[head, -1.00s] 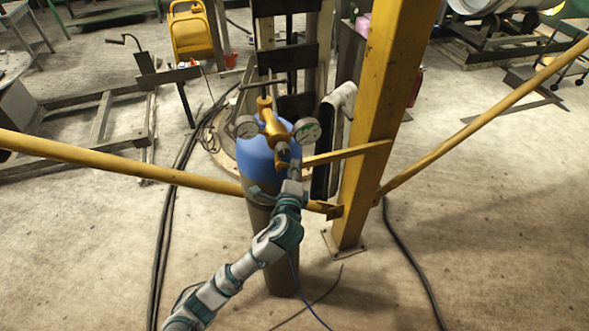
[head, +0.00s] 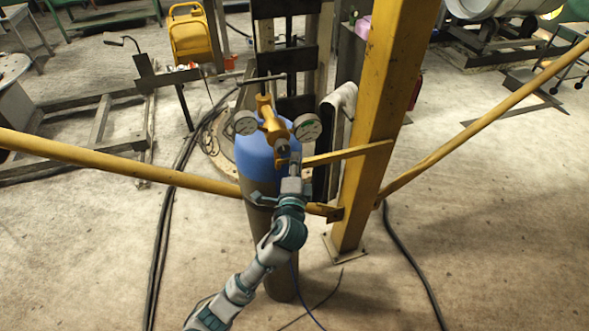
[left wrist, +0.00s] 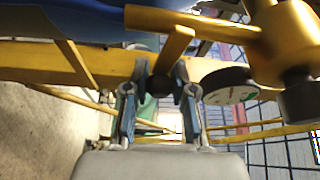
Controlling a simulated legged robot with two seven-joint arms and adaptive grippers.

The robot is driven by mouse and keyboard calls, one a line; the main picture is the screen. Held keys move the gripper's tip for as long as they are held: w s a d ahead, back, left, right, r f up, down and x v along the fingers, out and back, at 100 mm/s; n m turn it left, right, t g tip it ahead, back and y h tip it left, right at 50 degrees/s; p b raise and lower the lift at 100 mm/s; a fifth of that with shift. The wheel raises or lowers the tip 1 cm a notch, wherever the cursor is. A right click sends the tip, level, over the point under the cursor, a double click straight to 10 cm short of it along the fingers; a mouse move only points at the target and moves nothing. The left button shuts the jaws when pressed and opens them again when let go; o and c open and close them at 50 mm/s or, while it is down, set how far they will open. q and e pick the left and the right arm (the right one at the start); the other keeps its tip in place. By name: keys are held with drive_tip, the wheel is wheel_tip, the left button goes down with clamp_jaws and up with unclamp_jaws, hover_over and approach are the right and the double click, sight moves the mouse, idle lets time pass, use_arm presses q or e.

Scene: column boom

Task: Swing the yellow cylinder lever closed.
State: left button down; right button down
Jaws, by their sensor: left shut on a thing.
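The blue-topped cylinder (head: 255,160) stands upright in the middle of the head view, with a brass-yellow valve (head: 272,124) and two round gauges (head: 245,123) on top. My left gripper (head: 293,162) is at the near side of the valve, with its fingertips partly hidden. In the left wrist view, the yellow lever (left wrist: 177,48) runs down between the fingers of my left gripper (left wrist: 160,86), which is shut on its end. My right gripper is not in view.
A thick yellow post (head: 375,130) stands just right of the cylinder. Yellow rails (head: 110,163) run out to the left and right (head: 480,120) at about cylinder height. Black cables (head: 170,220) lie on the floor. Open floor lies at front left.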

use_arm(q)
drive_tip(key=shift+d+n+b, duration=0.1)
drive_tip(key=shift+n+b, duration=0.3)
drive_tip(key=shift+n, duration=0.1)
drive_tip(key=shift+r+n+t, duration=0.25)
drive_tip(key=shift+n+t, duration=0.15)
drive_tip(key=c, duration=0.9)
unclamp_jaws()
drive_tip(key=shift+c, duration=0.2)
drive_tip(key=shift+d+r, duration=0.1)
drive_tip(key=shift+d, duration=0.1)
drive_tip(key=s+f, duration=0.1)
drive_tip(key=s, duration=1.1)
drive_tip(key=shift+a+f, duration=0.2)
drive_tip(key=shift+a, duration=0.15)
drive_tip(key=shift+w, duration=0.1)
